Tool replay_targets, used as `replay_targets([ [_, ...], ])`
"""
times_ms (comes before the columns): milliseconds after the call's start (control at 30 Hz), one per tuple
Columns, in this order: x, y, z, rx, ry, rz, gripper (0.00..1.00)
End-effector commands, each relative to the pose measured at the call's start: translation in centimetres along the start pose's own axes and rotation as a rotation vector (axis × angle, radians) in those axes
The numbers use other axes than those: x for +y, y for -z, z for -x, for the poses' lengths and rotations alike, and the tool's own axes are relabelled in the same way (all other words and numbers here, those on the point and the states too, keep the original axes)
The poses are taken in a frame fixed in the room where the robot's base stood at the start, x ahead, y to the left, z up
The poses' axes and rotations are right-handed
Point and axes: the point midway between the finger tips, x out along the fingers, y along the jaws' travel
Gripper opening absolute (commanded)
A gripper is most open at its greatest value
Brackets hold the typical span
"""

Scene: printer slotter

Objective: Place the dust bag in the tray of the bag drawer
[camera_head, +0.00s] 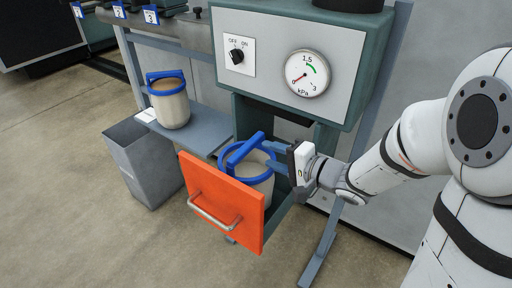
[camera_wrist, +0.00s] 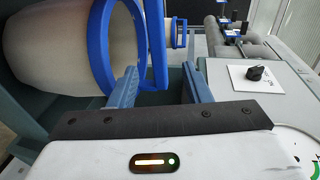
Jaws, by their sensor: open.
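The bag drawer (camera_head: 222,200) is pulled out and has an orange front with a metal handle. A dust bag (camera_head: 258,176), cream with a blue rim and blue handle, sits inside the drawer behind the front, roughly upright. My gripper (camera_head: 274,155) is at the right side of its handle. In the wrist view the dust bag (camera_wrist: 60,50) fills the left side and its blue handle (camera_wrist: 157,50) reaches down near the left finger. The drawer's tray floor is hidden by the bag and front.
A second cream bag (camera_head: 171,104) with a blue rim stands on a grey shelf (camera_head: 203,134) at left. A grey bin (camera_head: 142,160) stands below it. The grey panel with a switch (camera_head: 237,56) and pressure gauge (camera_head: 307,74) hangs above the drawer. Floor is clear in front.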

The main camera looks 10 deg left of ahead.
Motion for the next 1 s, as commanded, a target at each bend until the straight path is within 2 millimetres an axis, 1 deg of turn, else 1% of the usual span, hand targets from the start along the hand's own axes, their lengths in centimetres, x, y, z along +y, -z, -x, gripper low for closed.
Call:
replay_targets([
  [33,-0.1,0.1,0.7,0.004,0.0,0.0,0.44],
  [133,0.0,0.0,1.4,0.002,-0.001,0.0,0.44],
  [367,0.0,0.1,1.8,0.005,-0.003,0.004,0.44],
  [467,0.1,1.2,2.1,0.062,-0.031,0.058,0.44],
  [567,0.2,3.8,3.3,0.194,-0.118,0.185,0.44],
  [600,0.4,5.2,4.1,0.26,-0.173,0.247,0.44],
  [667,0.7,7.2,5.8,0.358,-0.274,0.338,0.44],
  [700,0.9,8.3,7.1,0.413,-0.348,0.391,0.44],
  [767,1.3,9.6,9.0,0.476,-0.458,0.453,0.44],
  [800,1.6,10.2,10.3,0.507,-0.529,0.484,0.44],
  [867,2.1,10.8,12.3,0.538,-0.639,0.523,0.44],
  [900,2.4,11.0,13.7,0.55,-0.712,0.543,0.44],
  [967,2.9,10.9,15.8,0.554,-0.826,0.564,0.44],
  [1000,3.3,10.7,17.3,0.547,-0.907,0.573,0.44],
])
